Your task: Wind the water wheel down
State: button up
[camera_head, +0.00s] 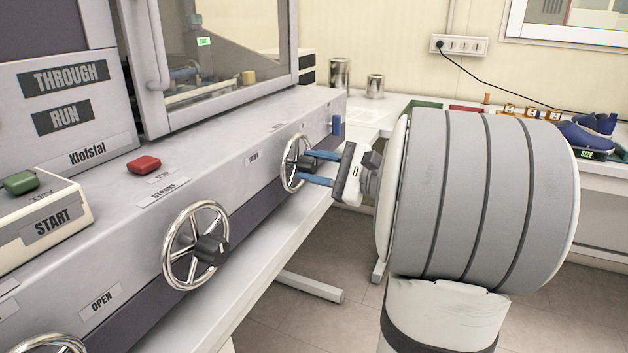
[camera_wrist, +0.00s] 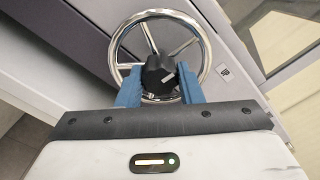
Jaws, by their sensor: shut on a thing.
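A chrome hand wheel (camera_head: 288,178) with thin spokes sits on the machine's front at its far end. A DOWN label (camera_head: 254,158) is left of it. I cannot read a water label on it. My gripper (camera_head: 312,167) faces this wheel with two blue fingers. My gripper (camera_wrist: 159,85) is shut on this knob, one finger on either side. A small label, apparently UP (camera_wrist: 225,72), is right of the wheel.
A nearer chrome wheel (camera_head: 170,265) sits below the STROKE label, with an OPEN label (camera_head: 101,301) to its lower left. A red button (camera_head: 144,164) and green button (camera_head: 20,182) are on the machine. The back bench holds metal cups (camera_head: 375,86) and blue shoes (camera_head: 590,139).

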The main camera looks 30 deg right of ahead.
jog(key=shift+f+n+b, duration=0.1)
jog(key=shift+n+b, duration=0.5)
jog(key=o, duration=1)
jog(key=shift+s, duration=0.1)
jog(key=p+v, duration=0.1)
jog(key=v, duration=0.6)
jog(key=shift+s+d, duration=0.25)
jog(key=shift+s, duration=0.1)
